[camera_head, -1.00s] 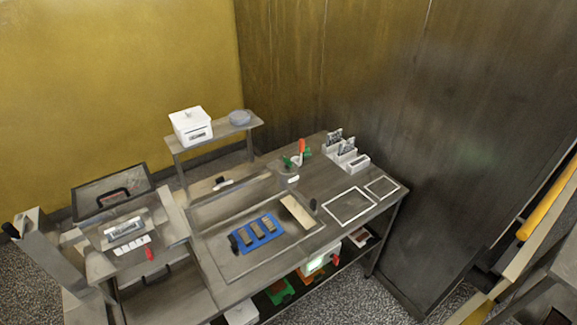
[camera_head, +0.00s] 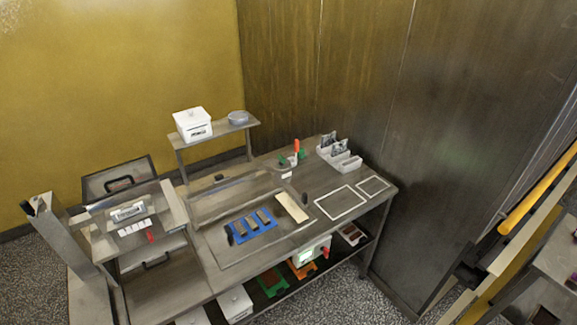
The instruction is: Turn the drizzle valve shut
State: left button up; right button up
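Neither of my grippers can be made out in the head view. No part is clearly recognisable as the drizzle valve at this distance. Red parts are an upright red handle (camera_head: 297,145) beside green pieces at the back of the bench, a small red lever (camera_head: 150,237) on the left station, and a red part (camera_head: 326,252) on the white box with a lit screen (camera_head: 307,255) under the bench. A blue mat (camera_head: 237,235) with several brown bars lies on the bench (camera_head: 345,178).
A white lidded box (camera_head: 192,124) and a grey bowl (camera_head: 238,117) stand on a raised shelf. A white rack (camera_head: 338,157) and white frames (camera_head: 341,202) occupy the bench's right side. A dark wall (camera_head: 440,150) stands beyond. Speckled floor is open in front.

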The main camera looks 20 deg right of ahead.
aim_at(282, 160)
jog(key=z, duration=0.6)
jog(key=i, duration=0.85)
jog(key=u, duration=0.25)
